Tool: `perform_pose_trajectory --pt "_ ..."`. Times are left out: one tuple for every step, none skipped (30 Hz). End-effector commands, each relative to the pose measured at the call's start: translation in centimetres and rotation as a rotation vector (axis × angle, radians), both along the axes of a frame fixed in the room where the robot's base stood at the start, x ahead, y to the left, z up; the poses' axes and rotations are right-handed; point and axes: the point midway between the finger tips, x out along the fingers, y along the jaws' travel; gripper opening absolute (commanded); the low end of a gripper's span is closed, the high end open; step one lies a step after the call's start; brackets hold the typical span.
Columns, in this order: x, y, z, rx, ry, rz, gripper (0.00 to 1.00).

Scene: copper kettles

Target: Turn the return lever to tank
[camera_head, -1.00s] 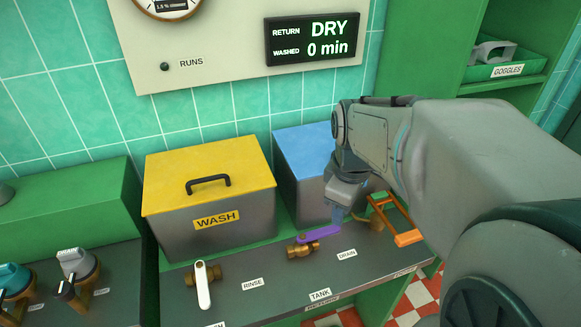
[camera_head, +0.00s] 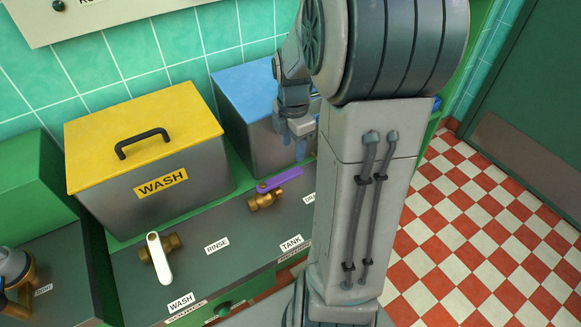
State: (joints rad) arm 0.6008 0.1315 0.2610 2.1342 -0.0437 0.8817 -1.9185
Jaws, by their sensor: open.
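The return lever is a purple handle (camera_head: 280,180) on a brass valve (camera_head: 262,201), on the dark counter in front of the blue-lidded tank. It points right, toward the partly hidden drain label (camera_head: 309,198). The tank label (camera_head: 291,243) lies nearer on the counter. My gripper (camera_head: 300,152) is open, pointing down just behind and right of the lever's tip, and appears apart from it. My arm hides the counter to the right.
A yellow-lidded wash tank (camera_head: 150,145) and a white-handled valve (camera_head: 159,258) stand to the left. The blue-lidded tank (camera_head: 245,95) is close behind the lever. Checkered floor (camera_head: 480,230) is open at right.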

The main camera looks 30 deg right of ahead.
Motion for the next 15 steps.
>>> perform_pose_trajectory --pt "-0.1 0.0 -1.4 0.003 0.004 0.000 0.47" --pt "-0.1 0.0 -2.1 0.003 0.004 0.000 0.47" --pt "-0.1 0.1 -2.9 0.003 0.005 0.001 0.47" --pt "-0.1 0.1 -3.5 0.002 0.004 0.002 0.47" --pt "-0.1 0.1 -4.1 0.002 0.004 0.002 0.47" --pt "-0.1 0.1 -4.9 0.002 0.004 0.001 0.47" --pt "-0.1 0.1 -5.4 0.002 0.003 0.001 0.47" --pt "-0.1 0.1 -5.9 0.002 0.003 0.001 0.47" --pt "0.0 0.1 -6.5 0.002 0.003 0.001 0.47" --pt "0.0 0.1 -6.9 0.001 0.001 0.002 0.47" --pt "0.0 0.1 -7.3 0.001 0.002 0.002 0.47" --pt "0.0 0.1 -7.7 0.001 0.002 0.002 0.47" --pt "0.0 0.1 -8.0 0.001 0.001 0.002 0.47" --pt "0.0 0.1 -8.2 0.001 0.001 0.001 0.47" --pt "0.0 0.1 -8.4 0.001 0.001 0.001 0.47"
